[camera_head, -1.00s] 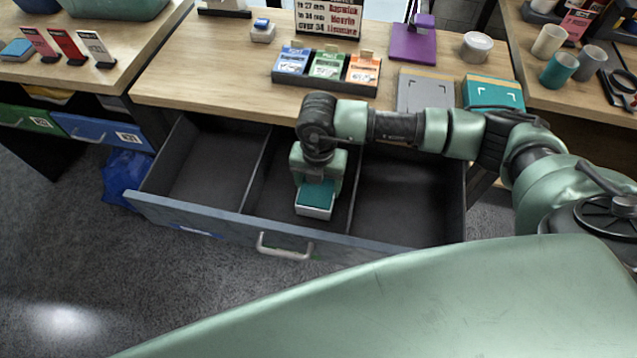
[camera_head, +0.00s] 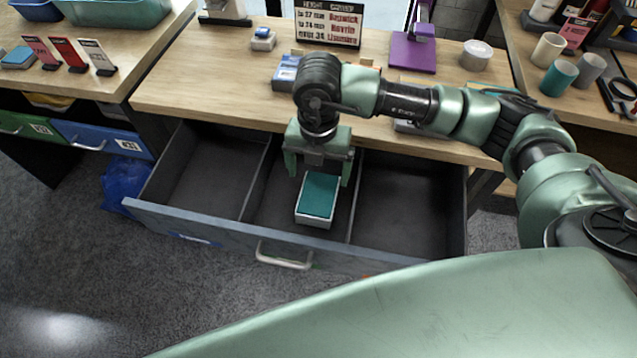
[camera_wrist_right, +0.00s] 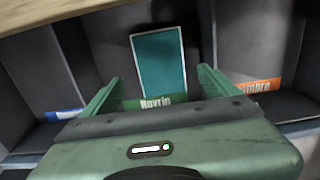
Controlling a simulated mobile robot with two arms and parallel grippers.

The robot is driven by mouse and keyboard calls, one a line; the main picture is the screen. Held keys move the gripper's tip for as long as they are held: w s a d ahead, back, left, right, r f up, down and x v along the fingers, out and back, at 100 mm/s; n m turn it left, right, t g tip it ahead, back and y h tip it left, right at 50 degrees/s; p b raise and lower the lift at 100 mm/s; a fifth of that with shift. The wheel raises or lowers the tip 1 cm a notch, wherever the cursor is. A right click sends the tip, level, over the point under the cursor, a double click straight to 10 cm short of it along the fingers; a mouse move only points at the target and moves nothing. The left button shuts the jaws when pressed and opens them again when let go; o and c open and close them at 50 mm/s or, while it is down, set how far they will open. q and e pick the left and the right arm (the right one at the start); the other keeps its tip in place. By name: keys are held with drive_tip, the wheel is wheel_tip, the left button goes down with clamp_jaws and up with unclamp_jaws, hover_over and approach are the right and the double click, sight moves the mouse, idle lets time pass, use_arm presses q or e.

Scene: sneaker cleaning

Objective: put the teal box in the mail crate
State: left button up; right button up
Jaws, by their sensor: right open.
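The teal box (camera_head: 317,196), with a teal top and white sides, lies in the middle compartment of the open drawer (camera_head: 205,173). My right gripper (camera_head: 319,178) is open above the back part of the box, with a finger on each side and a gap to it. In the right wrist view, the teal box (camera_wrist_right: 158,62) shows beyond the open fingers of the right gripper (camera_wrist_right: 160,80). My left gripper is not in view. I cannot make out a mail crate for sure; a teal bin (camera_head: 115,10) stands at the top left.
The drawer's left and right compartments look empty. The desk (camera_head: 190,88) above holds a sign (camera_head: 330,22), a purple stand (camera_head: 412,52) and a white tub (camera_head: 476,55). My right arm crosses in front of the desk. Cups (camera_head: 558,77) stand on the right table.

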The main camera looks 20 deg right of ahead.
drive_tip(key=shift+r, duration=1.35)
